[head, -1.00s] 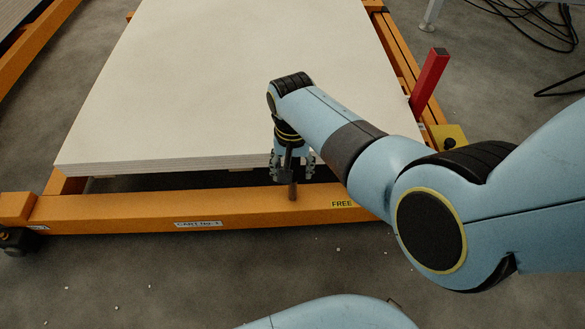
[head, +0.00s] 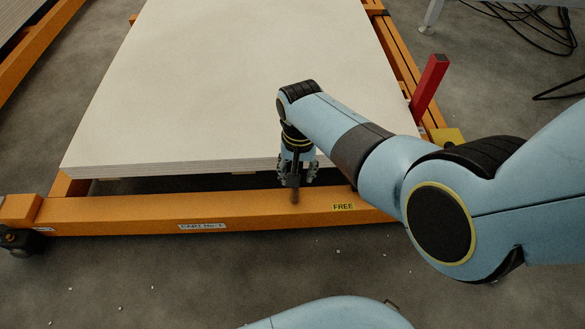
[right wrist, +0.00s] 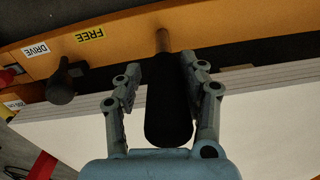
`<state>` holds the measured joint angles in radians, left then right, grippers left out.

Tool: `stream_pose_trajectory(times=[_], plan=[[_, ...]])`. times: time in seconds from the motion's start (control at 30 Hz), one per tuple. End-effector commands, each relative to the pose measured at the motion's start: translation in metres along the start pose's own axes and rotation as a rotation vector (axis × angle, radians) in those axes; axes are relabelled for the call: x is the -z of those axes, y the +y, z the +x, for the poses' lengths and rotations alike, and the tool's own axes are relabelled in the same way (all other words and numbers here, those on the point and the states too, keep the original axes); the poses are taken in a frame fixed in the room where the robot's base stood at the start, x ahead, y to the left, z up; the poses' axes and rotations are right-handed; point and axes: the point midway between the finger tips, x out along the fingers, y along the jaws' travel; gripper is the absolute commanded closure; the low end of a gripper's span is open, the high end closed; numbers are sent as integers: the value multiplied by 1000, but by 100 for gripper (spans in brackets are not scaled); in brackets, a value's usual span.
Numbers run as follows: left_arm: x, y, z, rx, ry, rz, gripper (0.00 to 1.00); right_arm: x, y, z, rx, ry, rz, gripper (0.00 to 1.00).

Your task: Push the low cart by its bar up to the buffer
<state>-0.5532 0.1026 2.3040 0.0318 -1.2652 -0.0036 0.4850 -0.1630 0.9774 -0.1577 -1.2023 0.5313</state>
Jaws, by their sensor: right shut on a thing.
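The low cart has an orange front beam (head: 130,214) labelled "CART No. 1" and "FREE". It carries a stack of pale boards (head: 240,90). My right gripper (head: 297,178) is at the front beam, just before the boards' near edge. In the right wrist view its fingers (right wrist: 163,85) are shut on either side of a thick black bar (right wrist: 168,115). A thin brown post (right wrist: 162,40) joins the bar to the orange beam. The fingers hide part of the bar in the head view. I cannot identify the buffer. My left gripper is not in view.
A red lever (head: 430,85) stands at the cart's right side, near a yellow block (head: 447,136). A dark caster (head: 18,240) is at the front left corner. Black cables (head: 535,22) lie at the upper right. The near floor (head: 180,270) is clear apart from small pale bits.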

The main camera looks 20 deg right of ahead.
Motion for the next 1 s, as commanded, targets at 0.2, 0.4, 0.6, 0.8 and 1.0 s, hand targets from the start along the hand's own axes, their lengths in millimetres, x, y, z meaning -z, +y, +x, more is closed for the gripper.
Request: stream_pose_trajectory(times=[0.2,0.4,0.6,0.8,1.0], plan=[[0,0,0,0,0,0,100,3,14,2,-30,2,-1,97],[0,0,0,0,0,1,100,3,13,2,-26,3,-1,46],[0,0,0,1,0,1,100,3,10,2,-21,3,-1,45],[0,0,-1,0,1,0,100,3,8,-6,-17,5,0,45],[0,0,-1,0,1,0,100,4,7,-37,-13,8,2,45]])
